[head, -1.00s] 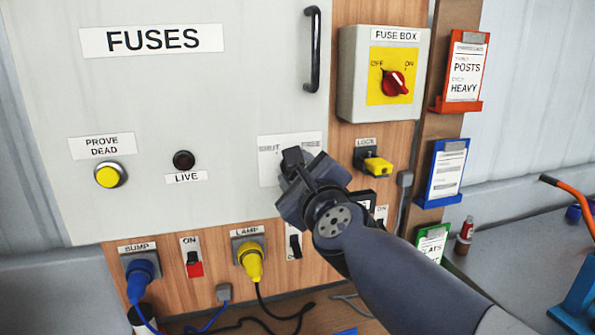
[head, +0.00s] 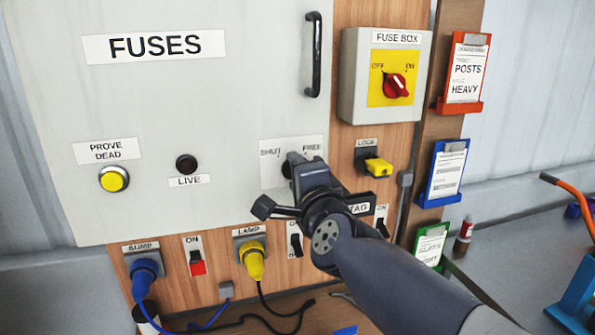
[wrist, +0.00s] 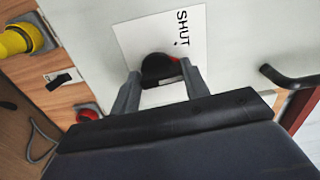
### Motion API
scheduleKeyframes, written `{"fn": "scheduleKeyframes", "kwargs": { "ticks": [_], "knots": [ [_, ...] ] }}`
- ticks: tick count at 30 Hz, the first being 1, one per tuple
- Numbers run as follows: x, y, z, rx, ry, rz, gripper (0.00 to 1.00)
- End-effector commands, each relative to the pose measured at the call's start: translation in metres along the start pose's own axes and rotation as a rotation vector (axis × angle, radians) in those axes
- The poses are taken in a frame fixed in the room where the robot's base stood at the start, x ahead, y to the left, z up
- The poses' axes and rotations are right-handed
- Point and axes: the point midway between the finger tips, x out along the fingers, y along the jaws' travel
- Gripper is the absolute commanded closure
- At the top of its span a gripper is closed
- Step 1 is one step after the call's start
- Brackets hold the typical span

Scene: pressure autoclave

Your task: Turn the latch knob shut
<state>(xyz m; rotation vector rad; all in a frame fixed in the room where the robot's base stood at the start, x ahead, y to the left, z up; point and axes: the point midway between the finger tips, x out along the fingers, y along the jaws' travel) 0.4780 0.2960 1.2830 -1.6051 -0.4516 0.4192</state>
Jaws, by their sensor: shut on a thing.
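The latch knob (wrist: 160,70) is a dark round knob with a bit of red at its right side. It shows in the wrist view, on a white plate (wrist: 136,38) marked SHUT. In the head view this plate (head: 270,176) sits at the lower right of the grey FUSES door (head: 230,110), with SHUT on its left and FREE on its right. My gripper (wrist: 160,88) is shut on the knob, one finger on each side. In the head view my gripper (head: 295,165) covers most or all of the knob, so its pointer direction is hidden.
Right of the latch are a yellow LOCK piece (head: 378,166) and the fuse box (head: 352,85) with a red switch (head: 396,85). A black door handle (head: 314,55) stands above. A blue plug (head: 146,274) and a yellow plug (head: 254,262) sit below the door.

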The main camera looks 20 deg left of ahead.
Motion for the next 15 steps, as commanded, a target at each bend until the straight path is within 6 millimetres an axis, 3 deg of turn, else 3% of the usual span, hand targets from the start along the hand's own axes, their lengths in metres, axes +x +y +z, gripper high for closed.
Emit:
{"fn": "scheduleKeyframes", "kwargs": {
  "ticks": [15],
  "knots": [
    [-0.0001,-0.0037,0.0014,-0.466,0.003,-0.007,0.79]
  ]
}}
